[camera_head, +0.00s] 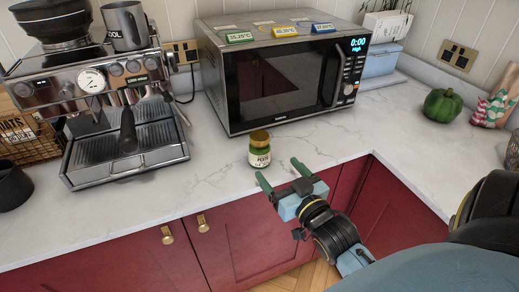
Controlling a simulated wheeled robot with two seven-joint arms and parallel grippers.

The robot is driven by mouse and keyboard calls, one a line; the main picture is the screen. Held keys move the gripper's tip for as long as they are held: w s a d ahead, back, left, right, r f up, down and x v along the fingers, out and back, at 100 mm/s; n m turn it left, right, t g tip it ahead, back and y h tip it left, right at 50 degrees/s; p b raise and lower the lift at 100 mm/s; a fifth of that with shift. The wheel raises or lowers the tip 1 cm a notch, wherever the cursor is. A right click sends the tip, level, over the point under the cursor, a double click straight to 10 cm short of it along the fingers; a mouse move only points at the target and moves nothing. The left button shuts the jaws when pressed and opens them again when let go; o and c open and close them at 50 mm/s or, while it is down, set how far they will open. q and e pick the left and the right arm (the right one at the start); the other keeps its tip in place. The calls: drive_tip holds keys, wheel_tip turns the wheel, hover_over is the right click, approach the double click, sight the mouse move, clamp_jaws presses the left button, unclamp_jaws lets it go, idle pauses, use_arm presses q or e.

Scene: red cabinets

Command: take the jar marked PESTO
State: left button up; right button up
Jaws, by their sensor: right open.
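A small glass jar (260,151) with a gold-brown lid and green contents stands upright on the white counter, in front of the microwave. Its pale label carries small lettering that looks like PESTO. My right gripper (282,174) is at the counter's front edge, just right of and nearer than the jar. Its two green fingers are spread apart with nothing between them. The left fingertip is close to the jar's lower front; I cannot tell whether they touch. My left gripper is not in view.
A microwave (285,75) with coloured tags on top stands behind the jar. An espresso machine (122,115) is at the left. A green pumpkin (442,105) sits at the right. The counter (340,133) right of the jar is clear. Red cabinets (240,240) lie below.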

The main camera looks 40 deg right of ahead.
sight(264, 153)
drive_tip(key=w, duration=0.5)
drive_tip(key=w+d, duration=0.1)
drive_tip(key=w, duration=0.1)
drive_tip(key=shift+w, duration=0.2)
drive_tip(key=w, duration=0.4)
drive_tip(key=shift+w+d+f+b, duration=0.15)
drive_tip(key=shift+w+d+b, duration=0.1)
drive_tip(key=shift+d+b, duration=0.15)
drive_tip(key=shift+w, duration=0.4)
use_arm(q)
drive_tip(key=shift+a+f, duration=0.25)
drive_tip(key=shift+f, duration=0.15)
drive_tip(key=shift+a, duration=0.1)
use_arm(e)
drive_tip(key=shift+c, duration=0.9)
drive_tip(key=c, duration=1.1)
